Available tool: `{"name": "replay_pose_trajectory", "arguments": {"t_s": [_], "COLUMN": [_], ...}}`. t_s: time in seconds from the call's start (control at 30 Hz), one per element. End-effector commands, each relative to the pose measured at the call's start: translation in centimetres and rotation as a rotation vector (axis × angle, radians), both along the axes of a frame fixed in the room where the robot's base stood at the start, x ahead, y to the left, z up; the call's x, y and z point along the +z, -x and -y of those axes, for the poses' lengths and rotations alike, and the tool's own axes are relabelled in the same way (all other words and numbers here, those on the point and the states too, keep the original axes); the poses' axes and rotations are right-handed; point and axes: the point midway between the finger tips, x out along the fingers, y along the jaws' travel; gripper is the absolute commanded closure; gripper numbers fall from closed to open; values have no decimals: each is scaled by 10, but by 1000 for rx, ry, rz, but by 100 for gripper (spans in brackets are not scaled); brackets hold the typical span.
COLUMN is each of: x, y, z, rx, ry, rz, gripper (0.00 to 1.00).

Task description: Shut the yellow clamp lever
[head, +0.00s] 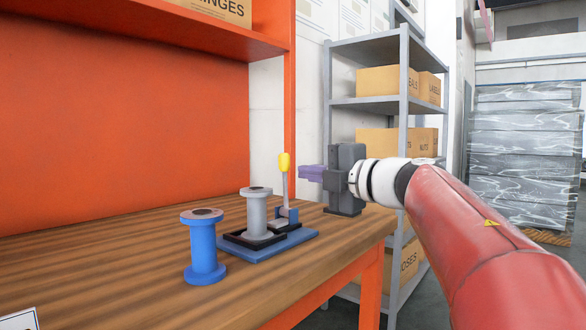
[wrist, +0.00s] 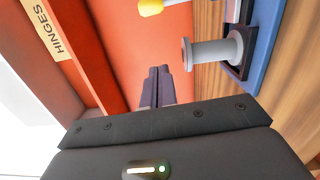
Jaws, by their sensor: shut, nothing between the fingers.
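The clamp lever (head: 285,180) stands upright, a grey shaft with a yellow knob (head: 284,162) on top. It rises from a small grey-blue bracket at the back of a blue base plate (head: 268,252). A grey spool (head: 257,214) stands upright in a black frame on that plate, left of the lever. My gripper (head: 302,173) is right of the lever near knob height, its purple fingers shut and empty, pointing left. In the wrist view the fingertips (wrist: 160,72) are together, apart from the yellow knob (wrist: 150,7), which is cut off at the top edge.
A blue spool (head: 203,248) stands on the wooden table (head: 120,275), left of the plate. A dark grey block-like part shows beside my wrist. An orange back panel (head: 120,120) and shelf lie behind. A grey rack (head: 403,100) with boxes stands beyond the table.

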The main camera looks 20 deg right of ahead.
Motion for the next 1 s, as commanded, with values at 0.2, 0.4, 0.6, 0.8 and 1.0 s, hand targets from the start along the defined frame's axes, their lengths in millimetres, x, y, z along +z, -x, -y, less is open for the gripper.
{"name": "replay_pose_trajectory", "arguments": {"t_s": [0.2,0.4,0.6,0.8,1.0], "x": [-1,0,1,3,3], "y": [-29,-67,-96,-109,-111], "z": [-18,-41,-38,-24,-21], "rx": [4,3,-3,-2,-1], "ry": [-1,-1,-2,-1,-1], "rz": [-2,-1,-1,0,0], "gripper": [100,100,100,100,100]}}
